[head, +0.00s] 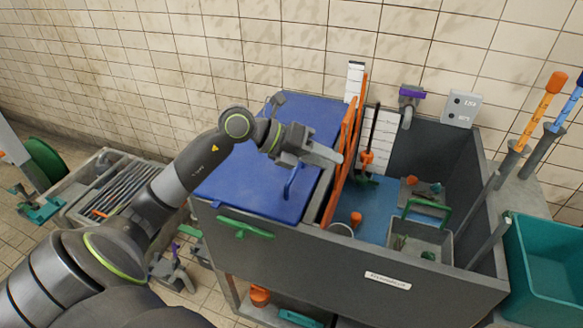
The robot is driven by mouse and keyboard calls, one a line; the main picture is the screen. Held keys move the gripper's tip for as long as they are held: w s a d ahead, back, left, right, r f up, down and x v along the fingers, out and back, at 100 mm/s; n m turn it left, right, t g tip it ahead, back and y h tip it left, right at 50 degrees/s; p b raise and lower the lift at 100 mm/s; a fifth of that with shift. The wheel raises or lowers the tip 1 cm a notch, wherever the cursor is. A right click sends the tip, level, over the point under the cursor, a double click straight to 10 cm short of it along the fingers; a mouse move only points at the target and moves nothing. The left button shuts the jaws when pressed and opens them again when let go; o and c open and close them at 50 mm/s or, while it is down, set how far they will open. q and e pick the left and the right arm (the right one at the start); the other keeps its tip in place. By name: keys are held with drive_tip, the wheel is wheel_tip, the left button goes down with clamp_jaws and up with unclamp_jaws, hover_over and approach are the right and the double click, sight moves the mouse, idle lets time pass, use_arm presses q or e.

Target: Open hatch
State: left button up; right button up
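A blue hatch lid (243,178) lies flat over the left part of a grey tank (400,283). A blue bar handle (292,183) stands up near its right edge. My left gripper (328,156) is above the lid's right side, just behind and above the handle, its fingers pointing right toward an upright orange frame (345,150). It appears apart from the handle. The angle hides the gap between the fingers, and I see nothing held. My arm covers part of the lid's left side. My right gripper is not in view.
The tank's right part is open, with a grey basket (420,238) and green-handled tools inside. A green handle (245,228) is on the tank's front. A teal bin (545,265) stands at right. A grey crate of rods (110,190) is at left. A tiled wall is behind.

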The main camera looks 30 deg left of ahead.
use_arm(q)
drive_tip(key=w+a+g+y, duration=0.1)
drive_tip(key=a+y, duration=0.3)
drive_tip(key=a, duration=0.3)
drive_tip(key=n+g+y, duration=0.1)
drive_tip(key=n+y, duration=0.1)
drive_tip(key=y, duration=0.3)
approach(294, 171)
drive_tip(key=p+x, duration=0.4)
drive_tip(key=x, duration=0.4)
clamp_jaws()
